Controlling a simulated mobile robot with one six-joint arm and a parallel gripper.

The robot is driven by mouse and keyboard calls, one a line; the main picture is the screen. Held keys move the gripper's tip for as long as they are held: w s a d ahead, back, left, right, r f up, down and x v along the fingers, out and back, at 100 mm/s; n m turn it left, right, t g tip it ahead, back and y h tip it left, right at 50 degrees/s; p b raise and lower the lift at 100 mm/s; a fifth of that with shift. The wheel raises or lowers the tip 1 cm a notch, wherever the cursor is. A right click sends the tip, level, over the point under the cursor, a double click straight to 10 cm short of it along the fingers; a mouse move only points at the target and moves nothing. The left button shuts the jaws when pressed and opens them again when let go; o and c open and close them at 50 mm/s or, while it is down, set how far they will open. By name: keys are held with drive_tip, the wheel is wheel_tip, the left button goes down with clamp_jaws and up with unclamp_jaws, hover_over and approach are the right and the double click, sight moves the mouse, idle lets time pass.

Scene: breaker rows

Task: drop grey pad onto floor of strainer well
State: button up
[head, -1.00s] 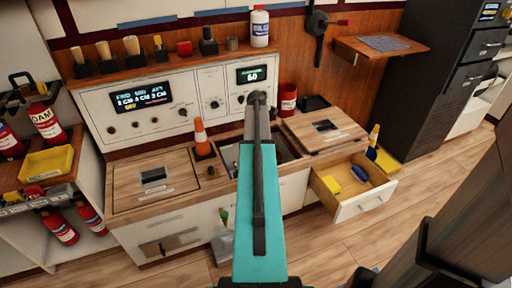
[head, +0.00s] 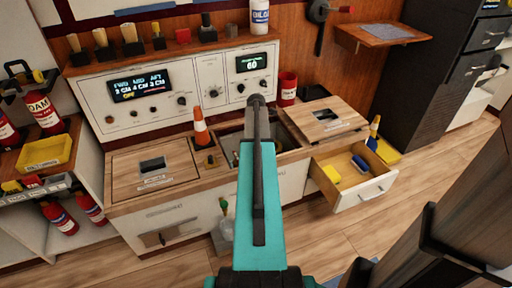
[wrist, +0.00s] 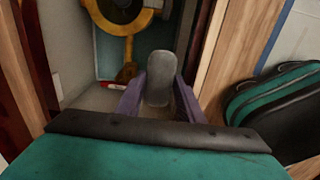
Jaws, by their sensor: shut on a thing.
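The grey pad (wrist: 160,75) is a rounded slab held between the two purple fingers of my gripper (wrist: 159,98) in the wrist view. My gripper is shut on it. Past the pad is the open strainer well (wrist: 78,95), with pale walls. A yellow ring with a handle (wrist: 127,45) and a dark centre lies in it, beyond the pad. The pad appears over the well opening, but its height above the floor is hard to tell. In the head view the well (head: 233,143) is an opening in the counter; my arm hides the gripper and pad.
Wooden hatch lids (head: 120,175) flank the well; the right one (head: 325,115) looks raised. An open drawer (head: 365,192) sticks out at right. Wooden walls close in beside the gripper.

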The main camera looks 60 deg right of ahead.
drive_tip(key=shift+f+b, duration=0.45)
drive_tip(key=shift+f, duration=1.5)
drive_tip(key=o, duration=1)
drive_tip(key=shift+o, duration=0.5)
drive_tip(key=shift+s+a, duration=0.1)
wheel_tip(320, 180, up, 14)
drive_tip(key=p, duration=0.2)
drive_tip(key=shift+p, duration=0.4)
